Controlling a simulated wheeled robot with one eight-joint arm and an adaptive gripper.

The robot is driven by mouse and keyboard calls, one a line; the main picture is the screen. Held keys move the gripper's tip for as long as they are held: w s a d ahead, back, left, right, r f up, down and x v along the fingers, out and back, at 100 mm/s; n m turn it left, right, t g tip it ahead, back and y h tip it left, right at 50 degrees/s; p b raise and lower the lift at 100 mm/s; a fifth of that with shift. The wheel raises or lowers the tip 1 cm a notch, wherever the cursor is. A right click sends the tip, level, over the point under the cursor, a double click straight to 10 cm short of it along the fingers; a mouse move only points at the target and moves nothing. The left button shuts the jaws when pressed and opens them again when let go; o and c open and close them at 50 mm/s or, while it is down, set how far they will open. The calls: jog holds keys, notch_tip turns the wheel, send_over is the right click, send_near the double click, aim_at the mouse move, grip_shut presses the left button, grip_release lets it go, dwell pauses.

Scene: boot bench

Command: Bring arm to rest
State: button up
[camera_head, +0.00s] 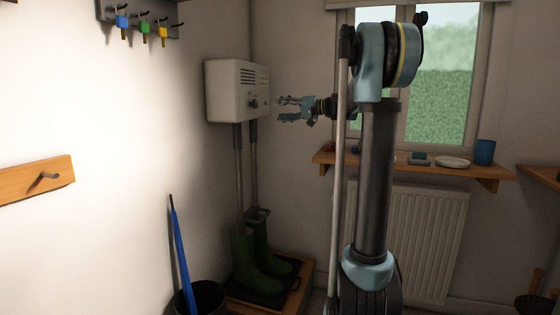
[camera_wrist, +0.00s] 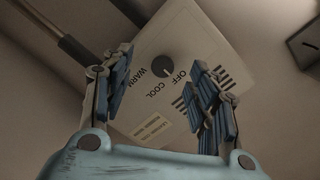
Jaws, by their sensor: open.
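My gripper (camera_head: 290,109) is open and empty, held out to the left in front of the white wall box (camera_head: 231,91). A small gap shows between its fingertips and the box in the head view. In the wrist view my gripper's (camera_wrist: 165,85) two blue-padded fingers stand apart, with the box (camera_wrist: 185,55) beyond them. A dark round knob (camera_wrist: 162,67) on the box lies between the fingers in that view, with the words OFF, COOL and WARM around it. My arm (camera_head: 375,180) stands upright in front of the window.
A wooden shelf (camera_head: 480,168) under the window holds a blue cup (camera_head: 485,152) and a white dish (camera_head: 452,162). Green boots (camera_head: 248,265) stand on a tray below the box. A radiator (camera_head: 430,240) is behind my arm. A blue umbrella (camera_head: 181,250) leans at left.

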jog(key=s+d+f+g+h, duration=0.15)
jog(key=s+f+h, duration=0.25)
jog(key=s+f, duration=0.75)
jog(key=s+d+f+g+h, duration=0.15)
jog(key=s+f+h, duration=0.25)
jog(key=s+f, duration=0.7)
jog(key=s+d+f+m+h, duration=0.1)
jog(key=s+d+f+h, duration=0.3)
jog(key=s+d+f, duration=0.3)
jog(key=s+d+f+m+h, duration=0.1)
jog(key=s+d+f+h, duration=0.3)
jog(key=s+d+f, duration=0.3)
jog(key=s+f, duration=0.4)
jog(key=s, duration=0.5)
jog(key=shift+s+d+f+g, duration=0.2)
jog(key=shift+f+g, duration=0.05)
jog(key=shift+g, duration=0.05)
jog(key=shift+w+f, duration=0.2)
jog(key=shift+w, duration=0.25)
